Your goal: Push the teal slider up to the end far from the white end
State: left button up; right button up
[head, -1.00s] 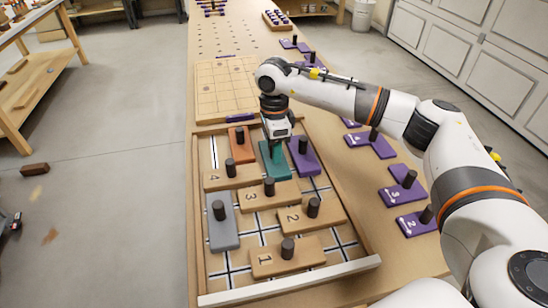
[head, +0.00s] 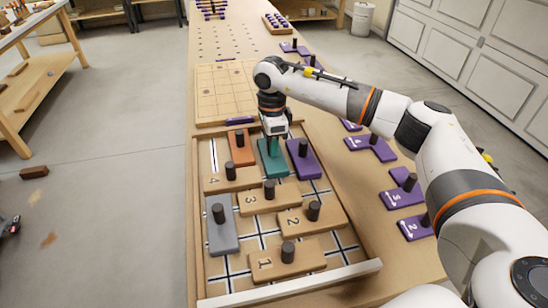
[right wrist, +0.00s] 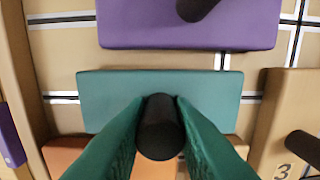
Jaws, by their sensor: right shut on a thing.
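The teal slider (head: 270,166) lies flat in the far half of the wooden frame, its long side running away from me, between the orange slider (head: 240,152) and the purple slider (head: 306,164). My right gripper (head: 274,137) is above it, its fingers shut on the slider's dark peg. In the right wrist view the fingers (right wrist: 160,130) close around the peg on the teal slider (right wrist: 200,95). A narrow gap shows there between the slider's left edge and the frame's far wall (right wrist: 18,75). The white end (head: 290,284) is at the near side. My left gripper is not seen.
Wooden sliders 4 (head: 232,178), 3 (head: 268,198), 2 (head: 305,218) and 1 (head: 287,258) and a grey slider (head: 222,226) fill the nearer part of the frame. Several purple pieces (head: 402,190) lie right of the frame. A gridded board (head: 225,90) is beyond it.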

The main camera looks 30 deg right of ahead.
jog(key=shift+w+d+f+b, duration=0.15)
jog(key=shift+w+d, duration=0.15)
jog(key=shift+w, duration=0.55)
jog(key=shift+w+d+r+b, duration=0.1)
jog(key=shift+w+d+b, duration=0.2)
jog(key=shift+w, duration=0.55)
jog(key=shift+w+d+f+b, duration=0.1)
jog(key=shift+w+d, duration=0.25)
jog(key=shift+w, duration=0.5)
jog(key=o, duration=0.8)
jog(key=shift+s+d, duration=0.15)
jog(key=shift+d, duration=0.05)
jog(key=shift+c, duration=0.2)
jog(key=shift+a, duration=0.15)
